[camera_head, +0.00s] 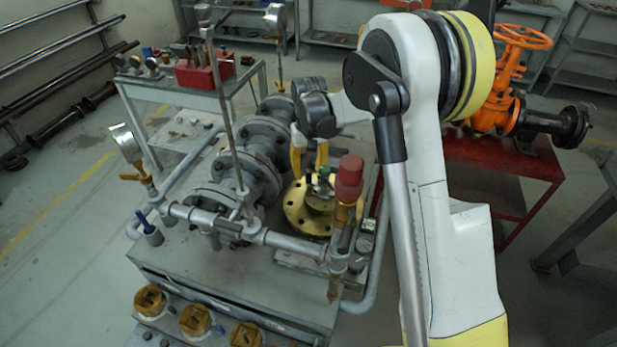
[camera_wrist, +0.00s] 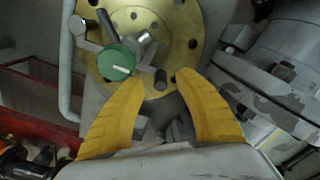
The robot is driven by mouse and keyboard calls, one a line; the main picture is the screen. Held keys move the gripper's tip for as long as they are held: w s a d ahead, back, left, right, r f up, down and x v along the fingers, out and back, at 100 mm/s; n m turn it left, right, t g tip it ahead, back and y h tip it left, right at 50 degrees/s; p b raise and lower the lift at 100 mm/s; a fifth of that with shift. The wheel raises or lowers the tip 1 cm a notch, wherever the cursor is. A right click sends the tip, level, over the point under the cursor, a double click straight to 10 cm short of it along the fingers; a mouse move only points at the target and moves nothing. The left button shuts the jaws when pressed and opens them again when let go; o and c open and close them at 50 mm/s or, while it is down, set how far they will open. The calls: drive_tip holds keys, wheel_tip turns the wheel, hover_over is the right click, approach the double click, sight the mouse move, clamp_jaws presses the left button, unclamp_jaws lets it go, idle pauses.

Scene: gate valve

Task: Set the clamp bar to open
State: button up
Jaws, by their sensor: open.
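A brass round flange (camera_head: 297,212) lies on the bench beside the grey pipework; it also shows in the wrist view (camera_wrist: 185,28). Over it in the wrist view is a metal fitting with a round green cap (camera_wrist: 116,60) and grey bar-like arms (camera_wrist: 147,42). I cannot tell for sure which arm is the clamp bar. My gripper (camera_head: 308,157) is above the flange, with yellow fingers pointing down at it. In the wrist view my gripper (camera_wrist: 160,77) is open and empty, its fingertips near the flange edge, right of the green cap. In the head view the fitting is partly hidden.
A red-capped brass valve (camera_head: 348,180) stands close to the right of the flange. Grey flanged pipes (camera_head: 240,175) and a pressure gauge (camera_head: 126,140) are at left. An orange valve (camera_head: 497,90) stands on a red table (camera_head: 490,155). Several brass fittings (camera_head: 195,320) line the front.

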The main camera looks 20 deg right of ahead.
drive_tip(key=shift+w+f, duration=0.1)
drive_tip(key=shift+f, duration=0.85)
clamp_jaws()
